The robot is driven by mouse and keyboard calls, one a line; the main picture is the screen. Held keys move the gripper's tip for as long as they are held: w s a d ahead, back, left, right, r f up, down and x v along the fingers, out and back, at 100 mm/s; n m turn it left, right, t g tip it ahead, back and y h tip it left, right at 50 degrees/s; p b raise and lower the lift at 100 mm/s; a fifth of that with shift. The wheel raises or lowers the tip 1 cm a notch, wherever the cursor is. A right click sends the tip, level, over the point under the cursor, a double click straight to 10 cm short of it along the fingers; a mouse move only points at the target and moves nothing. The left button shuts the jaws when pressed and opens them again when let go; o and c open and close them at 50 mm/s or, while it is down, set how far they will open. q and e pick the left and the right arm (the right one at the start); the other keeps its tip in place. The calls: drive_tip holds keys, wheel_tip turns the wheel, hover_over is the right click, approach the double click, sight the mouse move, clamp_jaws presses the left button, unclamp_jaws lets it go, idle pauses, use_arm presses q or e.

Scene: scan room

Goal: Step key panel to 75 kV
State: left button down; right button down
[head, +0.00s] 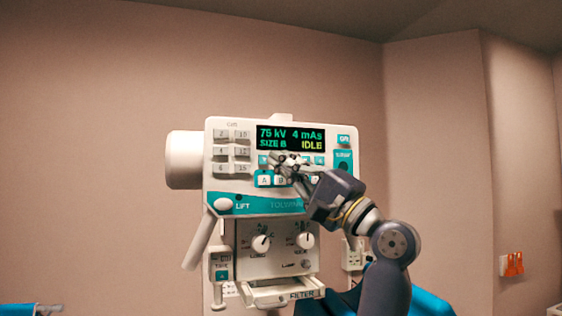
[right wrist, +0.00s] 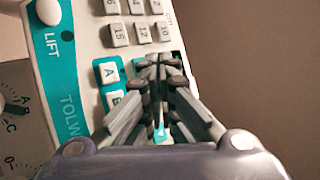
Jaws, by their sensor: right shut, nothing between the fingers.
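The key panel (head: 228,178) is the white and teal front of the X-ray unit. Its display (head: 290,138) reads 75 kV, 4 mAs, SIZE B and IDLE. My right gripper (head: 277,160) is shut and empty, with its fingertips at the small teal keys just under the display. In the right wrist view the shut fingers (right wrist: 158,68) lie over the panel beside the A key (right wrist: 108,72). Whether the tips touch a key I cannot tell. The gripper hides part of the key rows. My left gripper is not in view.
Grey number keys (head: 221,152) stand left of the display, and the LIFT knob (head: 223,204) is below them. Two dials (head: 261,243) and a FILTER drawer (head: 300,293) are lower down. An orange item (head: 512,264) hangs on the right wall.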

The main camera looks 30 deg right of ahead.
drive_tip(key=shift+s, duration=0.1)
drive_tip(key=s, duration=0.2)
drive_tip(key=s+a, duration=0.1)
drive_tip(key=s, duration=0.1)
drive_tip(key=shift+s+a+b, duration=0.1)
drive_tip(key=shift+s+b, duration=0.2)
idle(0.8)
